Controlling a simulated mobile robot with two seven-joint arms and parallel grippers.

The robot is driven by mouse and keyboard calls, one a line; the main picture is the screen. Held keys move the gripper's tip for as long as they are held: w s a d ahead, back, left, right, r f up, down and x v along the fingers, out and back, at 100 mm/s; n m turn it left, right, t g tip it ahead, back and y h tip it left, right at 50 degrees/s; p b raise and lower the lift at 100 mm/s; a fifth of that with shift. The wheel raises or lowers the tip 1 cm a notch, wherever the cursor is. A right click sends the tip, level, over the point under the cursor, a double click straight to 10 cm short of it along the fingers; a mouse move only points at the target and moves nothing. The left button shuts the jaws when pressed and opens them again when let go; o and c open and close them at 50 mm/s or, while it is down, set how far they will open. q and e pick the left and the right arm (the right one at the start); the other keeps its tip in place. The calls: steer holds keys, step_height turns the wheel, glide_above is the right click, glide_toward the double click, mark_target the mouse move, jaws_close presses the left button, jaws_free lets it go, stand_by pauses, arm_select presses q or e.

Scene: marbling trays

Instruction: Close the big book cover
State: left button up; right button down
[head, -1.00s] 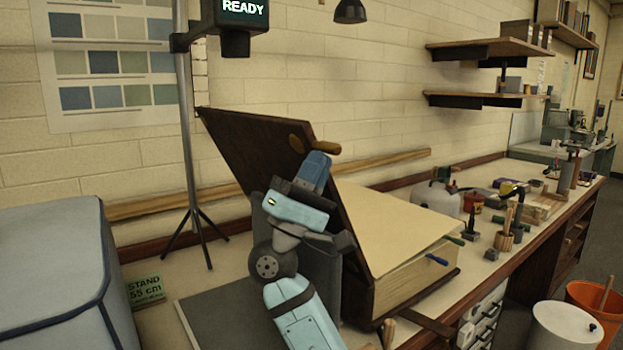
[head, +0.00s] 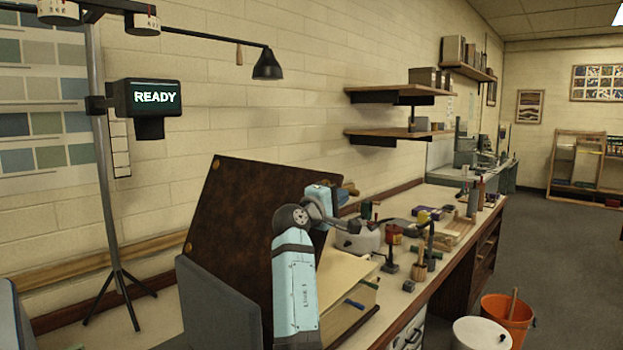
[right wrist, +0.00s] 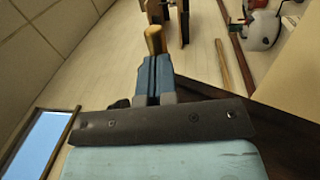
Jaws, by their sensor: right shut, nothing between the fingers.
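The big book's dark brown cover (head: 246,225) stands raised and tilted beside its thick block of cream pages (head: 345,275) in the head view. Its broad brown face shows, with brass-coloured corners at the left. My right gripper (head: 335,194) is at the cover's upper right edge, its tip partly hidden by my arm. My left gripper is not in view.
A lamp stand with a READY box (head: 148,97) stands at the left. Small tools, a white jug (head: 358,238) and pots crowd the bench right of the book. An orange bucket (head: 510,320) and a white bin (head: 480,334) stand on the floor at right.

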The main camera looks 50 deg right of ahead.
steer(key=d+f+y+p, duration=0.4)
steer(key=d+f+p, duration=0.1)
steer(key=d, duration=0.5)
arm_select(q)
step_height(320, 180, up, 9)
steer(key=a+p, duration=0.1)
steer(key=p, duration=0.3)
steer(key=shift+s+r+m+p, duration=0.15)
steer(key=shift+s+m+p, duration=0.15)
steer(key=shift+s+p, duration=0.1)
arm_select(e)
steer(key=d+f+y, duration=0.4)
steer(key=d+f, duration=0.2)
steer(key=f, duration=0.7)
steer(key=d+f+y, duration=0.5)
steer(key=d+f, duration=0.2)
steer(key=f, duration=0.5)
steer(key=shift+w+f, duration=0.3)
steer(key=shift+f, duration=0.1)
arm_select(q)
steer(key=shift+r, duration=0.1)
arm_select(e)
steer(key=shift+f, duration=0.15)
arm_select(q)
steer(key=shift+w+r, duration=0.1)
